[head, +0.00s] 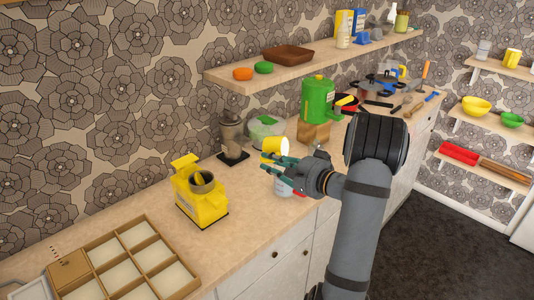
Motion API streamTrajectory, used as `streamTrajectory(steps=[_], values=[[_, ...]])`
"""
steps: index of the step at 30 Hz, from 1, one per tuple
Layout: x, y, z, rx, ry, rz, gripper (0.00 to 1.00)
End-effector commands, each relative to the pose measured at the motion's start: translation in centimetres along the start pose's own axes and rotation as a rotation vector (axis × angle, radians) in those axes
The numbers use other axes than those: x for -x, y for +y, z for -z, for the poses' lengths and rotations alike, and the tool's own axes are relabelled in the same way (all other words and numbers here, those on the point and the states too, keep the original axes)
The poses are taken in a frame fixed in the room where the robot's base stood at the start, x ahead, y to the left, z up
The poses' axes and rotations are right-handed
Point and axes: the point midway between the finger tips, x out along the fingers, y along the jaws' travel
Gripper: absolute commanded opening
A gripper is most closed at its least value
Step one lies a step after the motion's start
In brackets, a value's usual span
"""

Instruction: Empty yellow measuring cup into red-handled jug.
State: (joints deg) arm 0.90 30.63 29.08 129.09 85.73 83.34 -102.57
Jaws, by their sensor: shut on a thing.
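The yellow measuring cup (273,145) is held up above the counter, tipped well over to one side with its pale end toward the right. My gripper (272,162) has teal fingers and is shut on the cup, just below its body. A pale jug (283,187) stands on the counter below the gripper, partly hidden by it. A small red part (299,194) shows at its right, apparently the handle. The jug's mouth is hidden, and I cannot tell whether anything is in the cup or flowing from it.
A yellow appliance (202,204) stands to the left, with a compartment tray (157,248) nearer. A grey grinder (231,130), a green-and-white container (263,130) and a green canister (316,98) on a wooden block (313,132) stand behind. Pots crowd the far counter.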

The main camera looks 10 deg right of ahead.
Motion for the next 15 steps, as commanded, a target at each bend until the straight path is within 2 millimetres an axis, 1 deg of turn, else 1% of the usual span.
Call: streamTrajectory(steps=[1,2,9,15], values=[[0.17,-1.20,0.09,0.008,-0.004,-0.019,0.00],[0.17,-1.30,0.07,0.012,-0.006,-0.031,0.00],[-0.05,-1.53,-0.02,0.051,-0.015,-0.124,0.00],[-0.20,-1.27,-0.08,0.072,-0.018,-0.171,0.00]])
